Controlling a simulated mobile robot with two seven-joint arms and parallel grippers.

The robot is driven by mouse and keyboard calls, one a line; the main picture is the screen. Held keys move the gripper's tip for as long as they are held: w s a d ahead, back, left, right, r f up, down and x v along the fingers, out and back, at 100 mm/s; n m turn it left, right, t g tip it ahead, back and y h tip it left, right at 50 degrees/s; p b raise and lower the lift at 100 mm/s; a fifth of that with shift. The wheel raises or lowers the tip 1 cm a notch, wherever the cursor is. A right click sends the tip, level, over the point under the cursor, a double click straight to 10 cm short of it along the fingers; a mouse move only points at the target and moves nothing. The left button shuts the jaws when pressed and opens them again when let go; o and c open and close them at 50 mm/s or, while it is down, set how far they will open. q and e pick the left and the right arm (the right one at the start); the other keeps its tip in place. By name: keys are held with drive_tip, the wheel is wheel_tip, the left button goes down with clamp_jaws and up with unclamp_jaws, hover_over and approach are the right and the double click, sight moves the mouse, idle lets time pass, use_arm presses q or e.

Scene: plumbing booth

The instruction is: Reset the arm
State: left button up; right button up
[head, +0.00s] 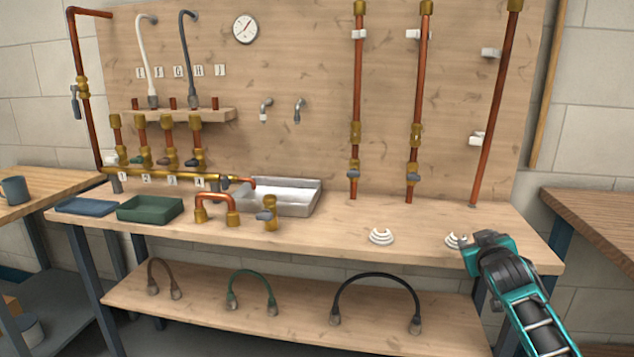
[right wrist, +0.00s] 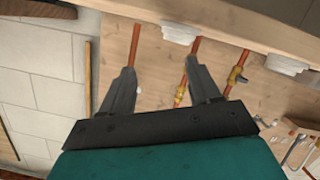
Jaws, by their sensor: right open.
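My right arm, teal and black, comes in from the lower right in the head view. Its gripper end (head: 480,245) is above the right part of the workbench (head: 335,235), partly in front of a white ring fitting (head: 455,240). In the right wrist view my right gripper (right wrist: 160,66) has its two dark fingers spread wide, with nothing between them. In that view copper pipes and the wooden back board lie beyond the fingers, and the bench edge crosses the top. My left arm and gripper are not in view.
A second white ring (head: 381,236) lies on the bench. Upright copper pipes (head: 420,90) stand along the board (head: 300,60). A metal sink (head: 290,203), a green tray (head: 150,215) and a blue tray (head: 85,207) are left. Hoses lie on the lower shelf (head: 280,320).

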drive_tip(key=s+a+f+n+g+y, duration=0.15)
drive_tip(key=s+a+f+y, duration=0.45)
drive_tip(key=s+a+f, duration=0.95)
drive_tip(key=s+a+f+g+y, duration=0.1)
drive_tip(key=s+a+f, duration=0.25)
drive_tip(key=s, duration=0.65)
drive_tip(key=s+a+f+g, duration=0.15)
drive_tip(key=s+a, duration=0.35)
drive_tip(key=s, duration=0.5)
use_arm(q)
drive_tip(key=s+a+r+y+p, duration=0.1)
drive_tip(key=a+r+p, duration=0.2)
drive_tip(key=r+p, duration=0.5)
drive_tip(key=p, duration=0.4)
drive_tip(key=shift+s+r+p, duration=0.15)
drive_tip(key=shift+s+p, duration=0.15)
drive_tip(key=shift+p, duration=0.05)
use_arm(e)
drive_tip(key=d+r, duration=0.3)
drive_tip(key=r, duration=0.4)
drive_tip(key=shift+s+d+r+h, duration=0.15)
drive_tip(key=shift+s+r+h, duration=0.2)
drive_tip(key=shift+s, duration=0.1)
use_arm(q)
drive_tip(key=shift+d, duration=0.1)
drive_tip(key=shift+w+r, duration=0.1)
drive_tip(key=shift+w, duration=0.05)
